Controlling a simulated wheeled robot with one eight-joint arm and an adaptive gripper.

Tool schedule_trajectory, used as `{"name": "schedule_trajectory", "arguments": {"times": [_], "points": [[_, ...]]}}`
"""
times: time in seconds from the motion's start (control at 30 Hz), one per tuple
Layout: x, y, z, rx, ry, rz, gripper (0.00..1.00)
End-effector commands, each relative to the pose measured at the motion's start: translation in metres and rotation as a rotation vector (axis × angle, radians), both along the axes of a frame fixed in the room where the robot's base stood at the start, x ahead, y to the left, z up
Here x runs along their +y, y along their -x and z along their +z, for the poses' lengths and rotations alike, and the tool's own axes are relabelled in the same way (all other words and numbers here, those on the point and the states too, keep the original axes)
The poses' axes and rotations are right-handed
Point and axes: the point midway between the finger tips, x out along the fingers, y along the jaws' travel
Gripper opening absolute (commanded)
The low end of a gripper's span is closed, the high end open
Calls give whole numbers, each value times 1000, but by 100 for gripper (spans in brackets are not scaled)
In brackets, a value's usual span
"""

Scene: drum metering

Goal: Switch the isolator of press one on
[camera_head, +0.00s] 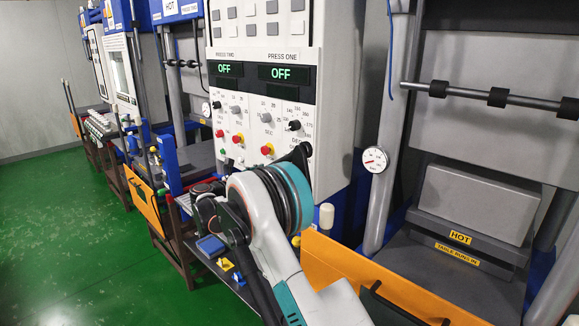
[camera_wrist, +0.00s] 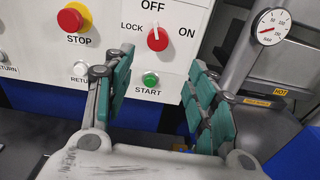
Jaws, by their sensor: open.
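The isolator of press one is a red rotary knob (camera_wrist: 158,39) on the white panel in the wrist view. OFF is printed above it, LOCK to its left and ON to its right. Its white mark appears to point up toward OFF. My gripper (camera_wrist: 160,66) is open and empty, its teal-padded fingers either side of the knob's column, below and apart from it. In the head view my arm hides the isolator and the gripper's fingers. The PRESS ONE display (camera_head: 284,74) reads OFF in green.
A green START button (camera_wrist: 150,79) sits below the isolator, with a red STOP button (camera_wrist: 74,18) on yellow to its left. A pressure gauge (camera_head: 375,159) and a HOT-labelled press block (camera_head: 475,205) stand right. An orange guard (camera_head: 365,280) is in front. Green floor is clear at left.

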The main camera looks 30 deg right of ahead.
Motion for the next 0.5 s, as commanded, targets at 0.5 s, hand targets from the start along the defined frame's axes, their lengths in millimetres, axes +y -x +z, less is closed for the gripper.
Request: {"name": "schedule_trajectory", "arguments": {"times": [0.5], "points": [[-43,-21,-9,31,49,-8,52]]}}
